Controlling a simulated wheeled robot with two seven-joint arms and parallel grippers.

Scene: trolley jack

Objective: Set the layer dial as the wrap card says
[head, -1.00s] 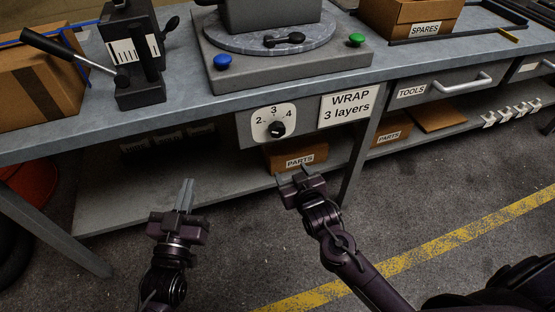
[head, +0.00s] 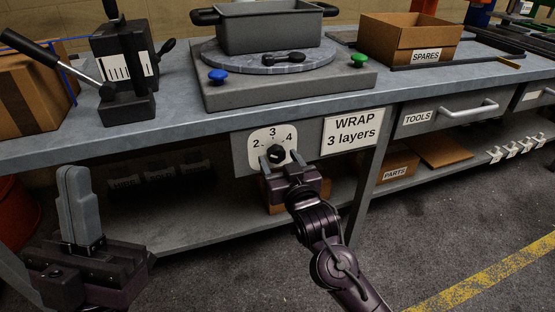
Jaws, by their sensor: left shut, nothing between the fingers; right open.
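The layer dial has a pale plate (head: 256,136) marked 2, 3 and 4 on the panel below the bench top. Its black knob (head: 277,153) sits in the lower middle of the plate; I cannot tell clearly which number it points at. The wrap card (head: 351,131) to its right reads "WRAP 3 layers". My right gripper (head: 279,161) is open, with its fingers at either side of the knob; I cannot tell whether they touch it. My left gripper (head: 74,172) is shut and empty, low at the left, away from the dial.
The grey bench (head: 181,117) carries a turntable (head: 222,59) with a pot on it, blue and green buttons, a black lever device (head: 124,106) and a SPARES box (head: 400,37). A drawer marked TOOLS (head: 440,115) is right of the card. A lower shelf holds boxes.

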